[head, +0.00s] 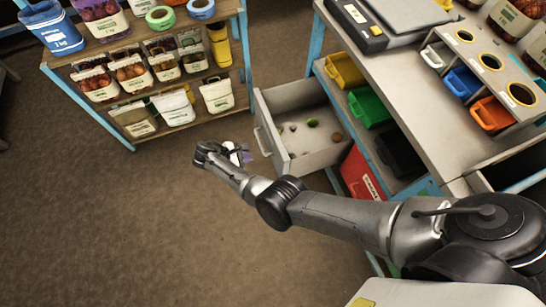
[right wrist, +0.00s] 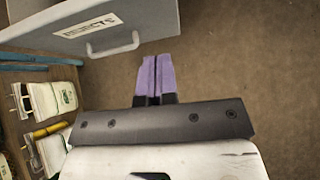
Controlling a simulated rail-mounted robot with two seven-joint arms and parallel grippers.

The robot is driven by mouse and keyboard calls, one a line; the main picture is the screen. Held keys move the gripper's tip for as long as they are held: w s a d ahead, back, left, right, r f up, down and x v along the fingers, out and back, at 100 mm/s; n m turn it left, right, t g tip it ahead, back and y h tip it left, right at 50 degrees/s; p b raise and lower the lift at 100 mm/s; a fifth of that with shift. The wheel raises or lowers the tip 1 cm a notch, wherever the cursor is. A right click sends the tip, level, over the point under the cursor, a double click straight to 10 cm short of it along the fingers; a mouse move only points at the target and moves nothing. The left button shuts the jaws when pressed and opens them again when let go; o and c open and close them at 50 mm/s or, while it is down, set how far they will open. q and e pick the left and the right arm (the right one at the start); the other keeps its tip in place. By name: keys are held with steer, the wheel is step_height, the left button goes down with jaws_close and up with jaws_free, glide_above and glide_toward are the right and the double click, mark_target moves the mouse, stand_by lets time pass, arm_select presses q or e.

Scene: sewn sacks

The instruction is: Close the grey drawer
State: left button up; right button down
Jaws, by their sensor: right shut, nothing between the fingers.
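The grey drawer (head: 315,160) is pulled far out from under the workbench in the head view. Several small green and brown round things lie on its floor. Its front, with a pale handle and a label, shows at the top left of the right wrist view (right wrist: 135,18). My right gripper (head: 246,156) is just in front of the drawer front, near the handle. In the right wrist view its purple fingers (right wrist: 157,78) are together, with nothing between them. They look apart from the handle (right wrist: 112,48). My left gripper is not in view.
A shelf rack (head: 60,68) with bags and tubs stands at the left. The workbench (head: 400,85) holds a scale (head: 358,22) and coloured bins, with yellow, green and black bins beneath. A red box (head: 360,176) is beside the drawer. The brown floor before the drawer is clear.

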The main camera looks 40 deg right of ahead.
steer(key=b, duration=0.3)
glide_toward(281, 158)
step_height(281, 158, down, 4)
steer(key=d, duration=0.1)
steer(key=s+d+p, duration=0.1)
steer(key=d, duration=0.1)
steer(key=shift+s+n, duration=0.2)
steer(key=shift+n, duration=0.2)
steer(key=shift+s+d, duration=0.25)
steer(key=shift+d, duration=0.5)
